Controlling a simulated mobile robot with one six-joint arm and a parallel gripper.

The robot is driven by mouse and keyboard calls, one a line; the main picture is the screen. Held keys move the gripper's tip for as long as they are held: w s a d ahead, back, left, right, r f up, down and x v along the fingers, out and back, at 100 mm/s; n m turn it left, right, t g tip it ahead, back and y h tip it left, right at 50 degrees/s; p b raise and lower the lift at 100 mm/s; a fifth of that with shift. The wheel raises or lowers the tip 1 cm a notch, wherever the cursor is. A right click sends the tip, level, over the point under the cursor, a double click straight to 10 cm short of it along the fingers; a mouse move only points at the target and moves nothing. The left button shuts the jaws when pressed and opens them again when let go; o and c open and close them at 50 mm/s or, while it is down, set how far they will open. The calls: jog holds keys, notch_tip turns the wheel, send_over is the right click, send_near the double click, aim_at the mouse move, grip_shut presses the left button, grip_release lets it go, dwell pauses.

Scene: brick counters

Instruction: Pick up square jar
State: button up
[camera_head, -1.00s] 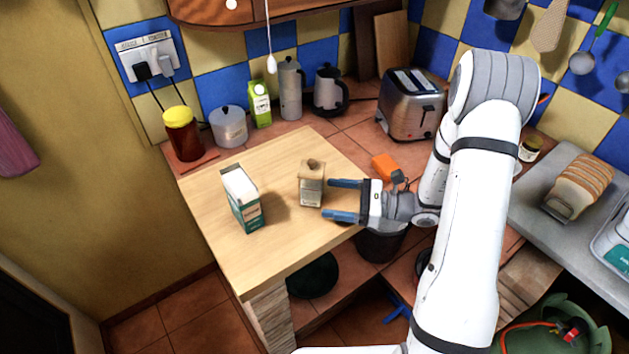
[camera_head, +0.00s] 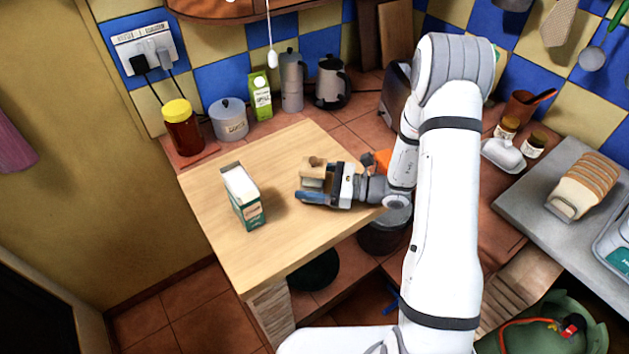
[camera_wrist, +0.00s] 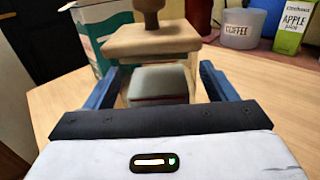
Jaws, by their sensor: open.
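The square jar (camera_head: 313,171) stands upright on the wooden counter top (camera_head: 220,205), with a wooden lid and a round knob. In the wrist view its lid (camera_wrist: 152,40) and clear body stand between the two blue fingers. My gripper (camera_head: 308,183) is open, with one finger on each side of the jar. A gap shows between the jar and the right finger; contact at the left finger is hard to tell. In the head view the fingers hide most of the jar's lower body.
A white and green carton (camera_head: 244,198) stands left of the jar, beyond it in the wrist view. A red jar with yellow lid (camera_head: 182,128), coffee canister (camera_head: 229,120), juice carton (camera_head: 260,95) and kettle (camera_head: 331,82) line the back. The front of the wooden top is clear.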

jog(key=shift+a, duration=0.65)
jog(key=shift+w, duration=0.1)
jog(key=shift+c, duration=0.5)
jog(key=c, duration=1.2)
